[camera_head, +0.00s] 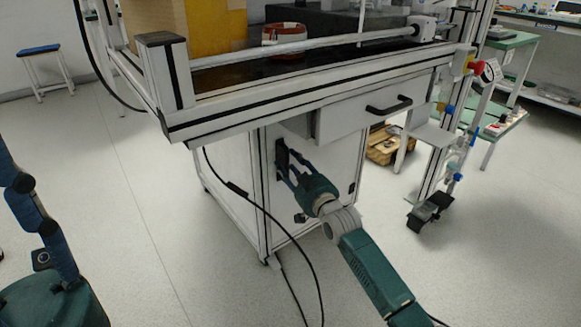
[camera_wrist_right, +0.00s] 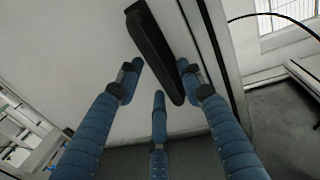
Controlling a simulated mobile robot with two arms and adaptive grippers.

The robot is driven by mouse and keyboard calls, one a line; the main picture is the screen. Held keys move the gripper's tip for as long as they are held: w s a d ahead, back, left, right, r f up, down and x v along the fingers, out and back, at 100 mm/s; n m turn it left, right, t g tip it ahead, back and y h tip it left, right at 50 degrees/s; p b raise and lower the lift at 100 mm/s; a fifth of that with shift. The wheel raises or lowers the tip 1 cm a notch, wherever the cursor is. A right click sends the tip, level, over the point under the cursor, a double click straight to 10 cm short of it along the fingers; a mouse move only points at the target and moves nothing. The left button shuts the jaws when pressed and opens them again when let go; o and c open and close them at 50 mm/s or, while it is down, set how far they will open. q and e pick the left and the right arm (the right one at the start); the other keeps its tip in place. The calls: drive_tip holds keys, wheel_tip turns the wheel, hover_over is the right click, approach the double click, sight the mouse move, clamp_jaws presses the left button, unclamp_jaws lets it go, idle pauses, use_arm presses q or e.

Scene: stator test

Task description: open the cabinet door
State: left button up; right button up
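The cabinet door (camera_head: 338,165) is a white panel under the workbench. It looks shut and flush with its frame. Its black upright handle (camera_head: 281,157) is near the door's left edge in the head view and partly hidden by my right gripper (camera_head: 286,164). In the right wrist view the handle (camera_wrist_right: 155,45) runs down between the blue fingers of the right gripper (camera_wrist_right: 158,82), which are spread apart. One fingertip is right beside or against the handle; contact is unclear. My left gripper (camera_head: 45,265) is partly in view at the lower left, away from the cabinet.
Above the door is a drawer (camera_head: 350,115) with a black handle, under the workbench edge (camera_head: 240,120). A black cable (camera_head: 270,212) hangs in front of the cabinet. A stool (camera_head: 42,52) stands at the back left. The floor left of the cabinet is clear.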

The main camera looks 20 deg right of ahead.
clamp_jaws()
drive_tip(key=shift+s, duration=0.15)
